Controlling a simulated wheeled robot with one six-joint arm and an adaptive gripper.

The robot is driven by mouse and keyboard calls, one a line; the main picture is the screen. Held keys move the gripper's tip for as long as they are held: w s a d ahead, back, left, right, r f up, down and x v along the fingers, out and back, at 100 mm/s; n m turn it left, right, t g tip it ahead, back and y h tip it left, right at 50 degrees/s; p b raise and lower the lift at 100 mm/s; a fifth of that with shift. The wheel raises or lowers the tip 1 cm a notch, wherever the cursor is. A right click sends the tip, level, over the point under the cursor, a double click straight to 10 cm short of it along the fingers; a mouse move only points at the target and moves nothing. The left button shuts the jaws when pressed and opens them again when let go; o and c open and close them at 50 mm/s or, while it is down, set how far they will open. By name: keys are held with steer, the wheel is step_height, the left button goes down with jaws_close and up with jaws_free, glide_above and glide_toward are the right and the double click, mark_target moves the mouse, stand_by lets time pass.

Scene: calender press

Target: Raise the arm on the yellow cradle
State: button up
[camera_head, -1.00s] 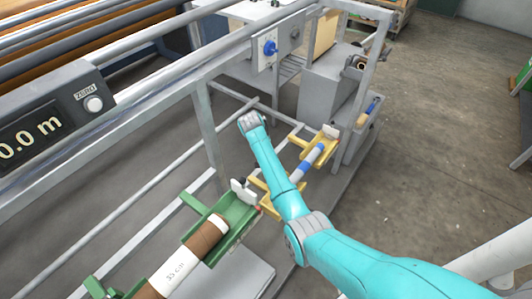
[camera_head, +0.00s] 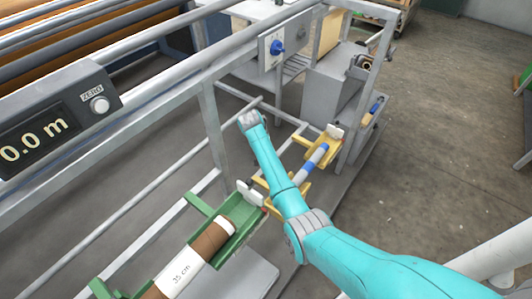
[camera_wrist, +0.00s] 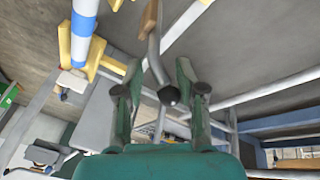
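The yellow cradle (camera_head: 264,183) stands right of centre in the head view, partly hidden behind my teal arm. It carries a blue and white striped bar (camera_head: 313,160), which also shows at the upper left of the wrist view (camera_wrist: 83,30). In the wrist view my gripper (camera_wrist: 186,75) has its two dark green fingers apart. A grey bent rod (camera_wrist: 155,62) with a dark knob at its end hangs between or just beyond them; I cannot tell whether it touches. It seems to come from a brownish block (camera_wrist: 148,20). The head view does not show my fingers.
A grey frame post (camera_head: 212,125) and long rails run beside my arm. A display (camera_head: 45,130) reads 0.0 m. The floor at right is clear.

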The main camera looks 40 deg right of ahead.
steer(key=shift+s+d+f, duration=0.1)
steer(key=shift+s, duration=0.05)
steer(key=v, duration=1.2)
stand_by(0.4)
